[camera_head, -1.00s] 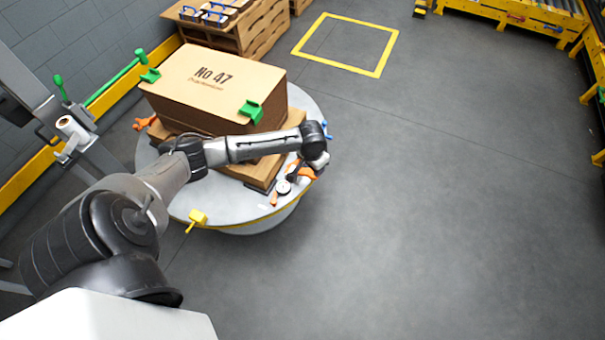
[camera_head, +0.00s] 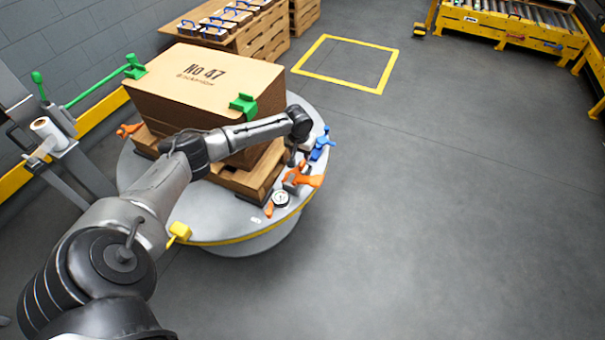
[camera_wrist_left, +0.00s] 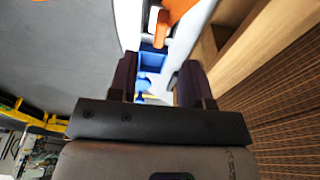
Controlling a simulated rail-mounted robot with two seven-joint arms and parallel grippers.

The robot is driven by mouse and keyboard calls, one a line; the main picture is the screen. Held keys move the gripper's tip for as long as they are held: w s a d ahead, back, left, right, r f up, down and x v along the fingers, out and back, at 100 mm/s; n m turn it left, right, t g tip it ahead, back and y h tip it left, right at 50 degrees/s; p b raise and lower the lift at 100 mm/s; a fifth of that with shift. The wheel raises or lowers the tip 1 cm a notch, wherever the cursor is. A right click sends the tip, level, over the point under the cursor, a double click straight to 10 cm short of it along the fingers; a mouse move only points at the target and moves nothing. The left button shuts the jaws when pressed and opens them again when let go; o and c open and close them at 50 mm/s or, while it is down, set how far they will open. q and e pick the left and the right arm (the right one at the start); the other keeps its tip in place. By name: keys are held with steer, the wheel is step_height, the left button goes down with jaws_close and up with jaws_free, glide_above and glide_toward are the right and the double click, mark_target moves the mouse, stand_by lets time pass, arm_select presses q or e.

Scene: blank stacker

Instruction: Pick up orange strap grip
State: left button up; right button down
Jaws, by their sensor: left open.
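An orange handled piece (camera_head: 306,180) sits on the round grey table near its right rim, just below my left gripper (camera_head: 294,163) in the head view. A smaller orange piece (camera_head: 268,208) lies nearer the front, and another orange piece (camera_head: 130,129) is at the table's left. Which is the strap grip I cannot tell for sure. In the left wrist view an orange part (camera_wrist_left: 176,10) shows beyond the fingers. The left gripper (camera_wrist_left: 158,82) is open, with a blue part (camera_wrist_left: 152,62) visible through the gap between its fingers. My right gripper is not in view.
A large carton marked No 47 (camera_head: 205,75) stands on a wooden pallet (camera_head: 245,183) on the round table (camera_head: 215,225), close beside my left arm. A blue piece (camera_head: 321,144), a round dial (camera_head: 280,198) and a yellow handle (camera_head: 179,232) are near the rim. The floor at right is clear.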

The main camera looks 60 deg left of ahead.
mark_target(302, 163)
arm_select(q)
steer(key=shift+w+a+f+b, duration=0.1)
steer(key=shift+f+b, duration=0.15)
steer(key=shift+f, duration=0.4)
steer(key=shift+w+a+f+b, duration=0.1)
steer(key=shift+f+b, duration=0.15)
steer(key=shift+f, duration=0.4)
steer(key=f+b, duration=0.4)
steer(key=f, duration=0.1)
steer(key=shift+w+a+f+b, duration=0.15)
steer(key=shift+w+b, duration=0.1)
steer(key=shift+b, duration=0.15)
steer(key=shift+c, duration=0.3)
steer(key=c, duration=0.6)
steer(key=shift+r, duration=0.25)
